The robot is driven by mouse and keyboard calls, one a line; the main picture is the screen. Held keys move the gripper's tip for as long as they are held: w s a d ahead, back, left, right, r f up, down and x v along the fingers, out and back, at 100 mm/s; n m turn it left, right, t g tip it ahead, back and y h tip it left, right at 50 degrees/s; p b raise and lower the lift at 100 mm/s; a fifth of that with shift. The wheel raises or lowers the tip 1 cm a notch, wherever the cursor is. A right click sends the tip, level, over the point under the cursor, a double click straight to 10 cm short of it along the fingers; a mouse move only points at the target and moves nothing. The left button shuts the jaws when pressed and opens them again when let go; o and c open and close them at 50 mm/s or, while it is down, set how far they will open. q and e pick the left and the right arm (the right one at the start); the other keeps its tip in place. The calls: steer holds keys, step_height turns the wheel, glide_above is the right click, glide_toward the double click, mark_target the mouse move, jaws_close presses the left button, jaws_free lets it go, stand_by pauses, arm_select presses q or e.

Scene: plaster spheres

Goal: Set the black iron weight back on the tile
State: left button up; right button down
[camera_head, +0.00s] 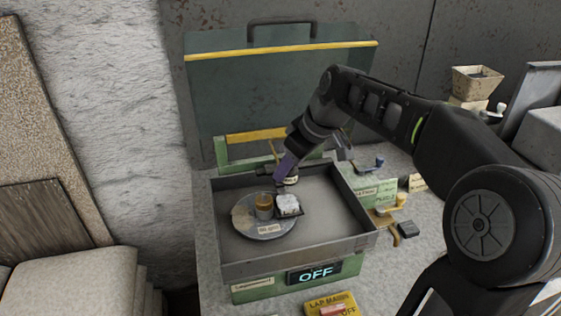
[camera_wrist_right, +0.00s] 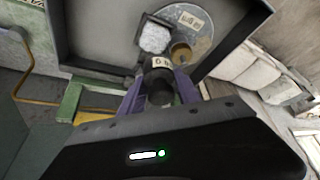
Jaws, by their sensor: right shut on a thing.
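My right gripper (camera_head: 287,170) reaches down over the open grey box, its purple fingers shut on the black iron weight. In the right wrist view the dark weight (camera_wrist_right: 160,88) sits between the fingertips (camera_wrist_right: 160,90) with a pale label on it. A small dark square tile (camera_head: 291,213) lies below, at the right part of a round grey plate (camera_head: 245,222). A white lumpy block (camera_head: 287,203) covers most of the tile. The weight appears above and behind the tile; its exact height is unclear. My left gripper is out of view.
A brass cup-like piece (camera_head: 264,207) stands on the plate beside the white block. The box's grey walls (camera_head: 305,255) surround the plate. The raised green lid (camera_head: 275,85) stands behind. Small items and cards (camera_head: 375,192) lie right of the box. The box's inner right side is bare.

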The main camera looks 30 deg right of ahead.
mark_target(292, 182)
steer(key=shift+w, duration=0.1)
steer(key=shift+f+b, duration=2.5)
steer(key=shift+f, duration=0.3)
steer(key=shift+f+b, duration=0.4)
steer(key=shift+b, duration=0.1)
steer(key=c, duration=0.8)
jaws_free()
steer(key=shift+o, duration=0.2)
steer(key=shift+a+f, duration=0.15)
steer(key=shift+f, duration=0.05)
steer(key=shift+r, duration=0.1)
